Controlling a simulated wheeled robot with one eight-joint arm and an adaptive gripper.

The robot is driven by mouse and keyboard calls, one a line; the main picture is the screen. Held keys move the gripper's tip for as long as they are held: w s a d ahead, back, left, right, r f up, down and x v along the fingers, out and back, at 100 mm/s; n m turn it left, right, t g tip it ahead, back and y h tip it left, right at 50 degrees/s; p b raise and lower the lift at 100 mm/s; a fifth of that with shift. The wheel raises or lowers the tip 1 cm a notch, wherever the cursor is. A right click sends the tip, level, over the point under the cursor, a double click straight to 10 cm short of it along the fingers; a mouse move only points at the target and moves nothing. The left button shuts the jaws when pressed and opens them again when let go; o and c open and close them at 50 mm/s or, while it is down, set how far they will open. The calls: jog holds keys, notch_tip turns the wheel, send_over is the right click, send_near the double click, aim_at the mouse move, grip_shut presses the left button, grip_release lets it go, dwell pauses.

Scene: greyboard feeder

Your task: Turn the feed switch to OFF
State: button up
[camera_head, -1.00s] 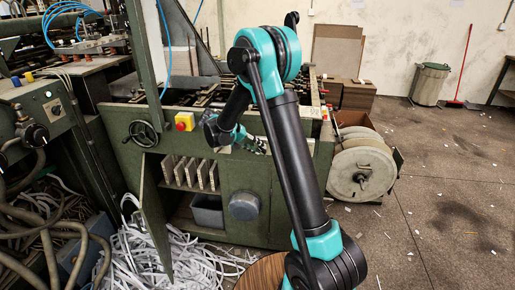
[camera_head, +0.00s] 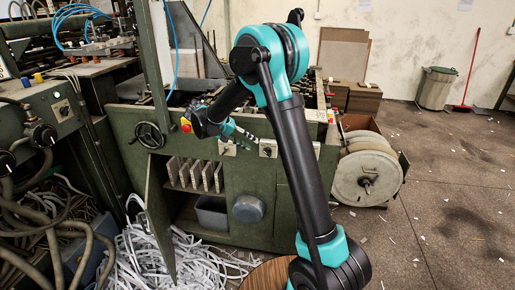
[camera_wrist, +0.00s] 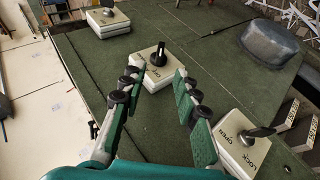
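In the wrist view, a pale switch box with an upright black knob (camera_wrist: 159,56) sits on the green panel, just ahead of and between my fingertips. I cannot read its lettering. My gripper (camera_wrist: 157,80) is open, with one finger on each side of the near part of this box and nothing held. A second switch box (camera_wrist: 238,148), marked OPEN and LOCK, lies at the lower right beside the right finger. A third switch box (camera_wrist: 107,20) is at the upper left. In the head view my gripper (camera_head: 246,137) is in front of the green machine panel, near a small pale switch box (camera_head: 268,149).
A rounded grey cover (camera_wrist: 270,42) juts from the panel at the upper right. Paper strips (camera_head: 200,262) cover the floor at lower left.

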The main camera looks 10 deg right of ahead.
jog(key=shift+v, duration=1.9)
jog(key=shift+d, duration=0.1)
jog(key=s+d+f+n+y, duration=0.1)
jog(key=s+d+f+y, duration=0.15)
jog(key=s+d, duration=0.35)
jog(key=s+d+f+y, duration=0.2)
jog(key=s+d+y, duration=0.1)
jog(key=s+d, duration=0.35)
jog(key=s+d+f+t+y, duration=0.1)
jog(key=s+f+y, duration=0.1)
jog(key=s, duration=0.6)
jog(key=s+d+f+t+y, duration=0.1)
jog(key=s+f+y, duration=0.1)
jog(key=s+f, duration=0.3)
jog(key=shift+s+n, duration=0.3)
jog(key=shift+s, duration=1.8)
